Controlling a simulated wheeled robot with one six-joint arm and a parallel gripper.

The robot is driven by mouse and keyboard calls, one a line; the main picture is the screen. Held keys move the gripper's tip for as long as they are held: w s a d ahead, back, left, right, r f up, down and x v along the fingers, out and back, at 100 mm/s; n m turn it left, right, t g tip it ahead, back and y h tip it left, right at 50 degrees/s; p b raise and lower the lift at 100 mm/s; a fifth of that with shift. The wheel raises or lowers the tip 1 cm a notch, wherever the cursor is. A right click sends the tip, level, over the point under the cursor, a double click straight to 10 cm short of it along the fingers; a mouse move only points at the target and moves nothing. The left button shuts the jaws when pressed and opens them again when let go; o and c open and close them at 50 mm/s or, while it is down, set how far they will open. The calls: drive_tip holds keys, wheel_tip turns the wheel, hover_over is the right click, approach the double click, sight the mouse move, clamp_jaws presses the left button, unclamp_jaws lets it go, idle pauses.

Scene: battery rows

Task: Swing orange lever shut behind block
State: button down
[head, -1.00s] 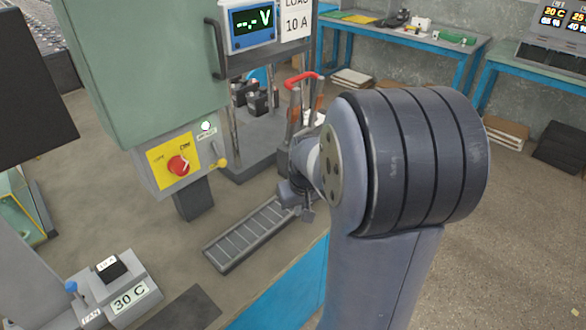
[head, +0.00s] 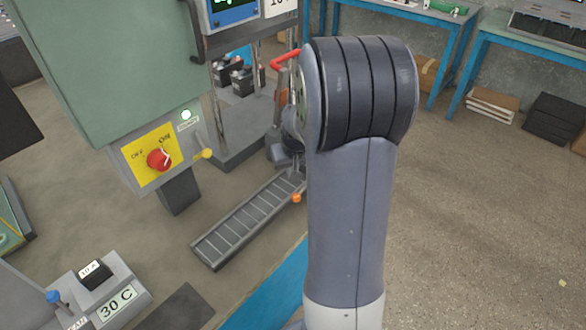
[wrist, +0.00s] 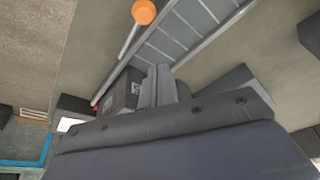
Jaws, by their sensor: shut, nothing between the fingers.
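The orange lever shows in the wrist view as an orange ball (wrist: 143,12) on a thin metal rod, beside the slatted track. In the head view the orange ball (head: 297,198) is at the near edge of the track's right end, close to my arm. A dark block (wrist: 121,93) with a pale label is at the track in the wrist view, partly hidden by my wrist. My gripper (wrist: 158,80) is shut and empty, with its fingers over the track, right of the block and apart from the orange ball. In the head view my arm hides the fingers and block.
A grey-green cabinet with a red knob (head: 159,159) and yellow-tipped lever (head: 206,154) stands left. A red-handled press (head: 286,59) stands behind. Open floor lies to the right.

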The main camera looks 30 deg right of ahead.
drive_tip(key=x, duration=0.6)
drive_tip(key=shift+w+f, duration=0.1)
drive_tip(key=shift+f, duration=0.3)
drive_tip(key=s, duration=0.2)
drive_tip(key=s+r, duration=0.1)
drive_tip(key=shift+a, duration=0.35)
drive_tip(key=shift+s+a, duration=0.1)
drive_tip(key=shift+s, duration=0.35)
drive_tip(key=shift+f, duration=0.1)
